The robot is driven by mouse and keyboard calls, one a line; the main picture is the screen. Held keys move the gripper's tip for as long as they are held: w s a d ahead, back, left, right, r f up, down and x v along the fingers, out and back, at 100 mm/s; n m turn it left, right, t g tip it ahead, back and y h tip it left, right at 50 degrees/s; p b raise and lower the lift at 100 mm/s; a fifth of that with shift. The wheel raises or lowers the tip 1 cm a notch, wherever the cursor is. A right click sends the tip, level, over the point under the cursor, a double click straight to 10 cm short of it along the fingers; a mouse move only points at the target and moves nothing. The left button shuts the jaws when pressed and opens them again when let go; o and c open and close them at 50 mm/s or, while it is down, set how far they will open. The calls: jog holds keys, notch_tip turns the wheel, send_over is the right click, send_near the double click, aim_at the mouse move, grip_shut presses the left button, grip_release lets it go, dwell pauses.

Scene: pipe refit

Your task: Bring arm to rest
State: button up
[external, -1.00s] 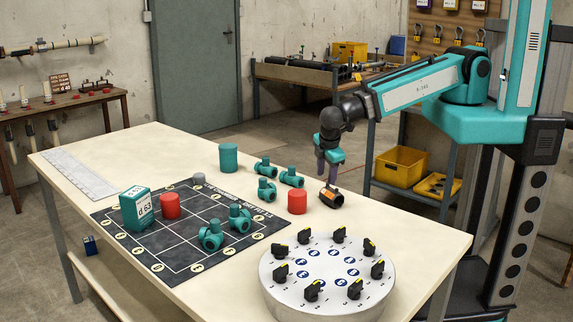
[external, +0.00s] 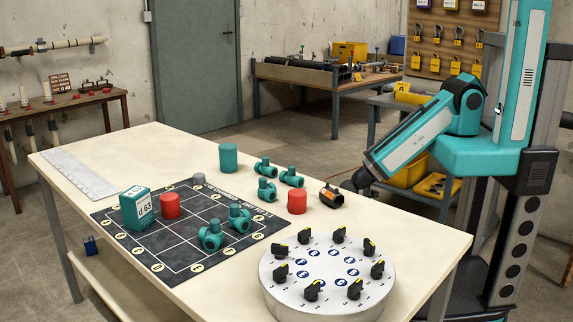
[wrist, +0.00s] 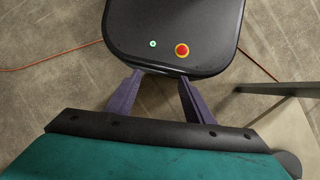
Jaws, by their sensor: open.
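My arm (external: 420,135) is folded down to the right of the table in the external view. Its black wrist end (external: 357,182) is low at the table's right edge, just right of the dark pipe fitting with an orange band (external: 331,196). My gripper is hidden in the external view. In the wrist view my gripper (wrist: 158,98) shows two dark purple fingers, apart and with nothing between them. They point toward a black rounded part of my own base, with a red button on it.
A shelf with yellow bins (external: 405,172) stands behind my arm. The wrist view shows concrete floor (wrist: 50,50).

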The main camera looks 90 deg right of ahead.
jog(key=shift+m+y, duration=0.5)
jog(key=s+f+b, duration=0.1)
jog(key=s+f, duration=0.3)
jog(key=shift+a, duration=0.1)
jog(key=shift+w, duration=0.1)
dwell(2.3)
